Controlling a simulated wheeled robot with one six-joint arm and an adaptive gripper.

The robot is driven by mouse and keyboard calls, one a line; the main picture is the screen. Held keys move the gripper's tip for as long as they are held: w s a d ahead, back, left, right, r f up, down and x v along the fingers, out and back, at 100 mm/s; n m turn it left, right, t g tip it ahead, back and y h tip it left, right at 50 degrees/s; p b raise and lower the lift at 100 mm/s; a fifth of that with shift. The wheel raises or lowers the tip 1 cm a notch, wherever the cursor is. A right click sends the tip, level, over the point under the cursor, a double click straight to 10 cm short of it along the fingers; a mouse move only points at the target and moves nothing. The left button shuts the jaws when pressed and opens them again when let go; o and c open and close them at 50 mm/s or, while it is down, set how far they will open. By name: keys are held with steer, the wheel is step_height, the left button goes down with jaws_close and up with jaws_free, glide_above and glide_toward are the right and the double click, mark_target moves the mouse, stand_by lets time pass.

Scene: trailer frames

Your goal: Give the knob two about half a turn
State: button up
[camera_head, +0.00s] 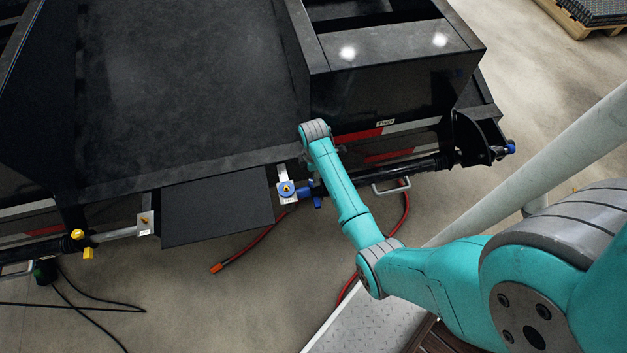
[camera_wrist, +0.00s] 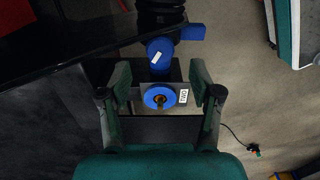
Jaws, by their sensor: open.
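A round blue knob (camera_wrist: 154,97) with a brass-coloured centre sits on a metal plate, beside a small white label (camera_wrist: 183,96) too small to read surely. It also shows in the head view as a blue knob (camera_head: 286,189) at the trailer frame's front edge. My gripper (camera_wrist: 161,82) is open and empty, with one finger on each side of the knob and gaps between. I cannot tell how far the fingertips are from the knob in depth. In the head view my gripper is mostly hidden by my turquoise arm.
A blue fitting (camera_wrist: 160,52) lies just beyond the knob. A metal handle (camera_head: 390,188) and red hose (camera_head: 243,250) are close by. Black cables (camera_head: 70,305) lie on the floor.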

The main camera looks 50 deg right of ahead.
steer(key=shift+f, duration=3)
steer(key=c, duration=1.1)
